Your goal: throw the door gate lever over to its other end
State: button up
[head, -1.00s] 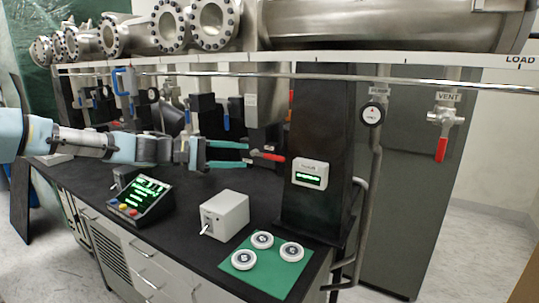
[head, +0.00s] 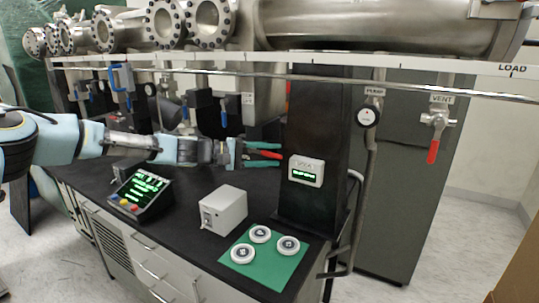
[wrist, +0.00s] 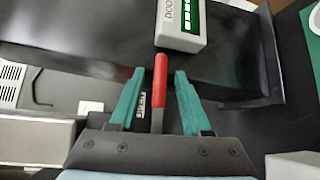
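The door gate lever shows as a red handle (head: 263,154) in the head view, just left of the dark column. In the wrist view the red handle (wrist: 160,78) stands upright on a thin grey stem. My gripper (head: 279,155) is open, with its green fingers on either side of the handle. In the wrist view my gripper (wrist: 159,98) shows gaps between the handle and both fingers. A small white display box (head: 305,171) with green text is on the column; in the wrist view this box (wrist: 181,24) lies just beyond the handle and is partly lettered "DOO".
A grey box (head: 224,210) with a small toggle, a console (head: 142,192) and a green mat (head: 246,268) with white discs lie on the black bench below. The dark column (head: 313,120) stands close to the fingertips. A steel rail (head: 300,77) runs above.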

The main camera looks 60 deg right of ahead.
grip_shut()
dwell(1.2)
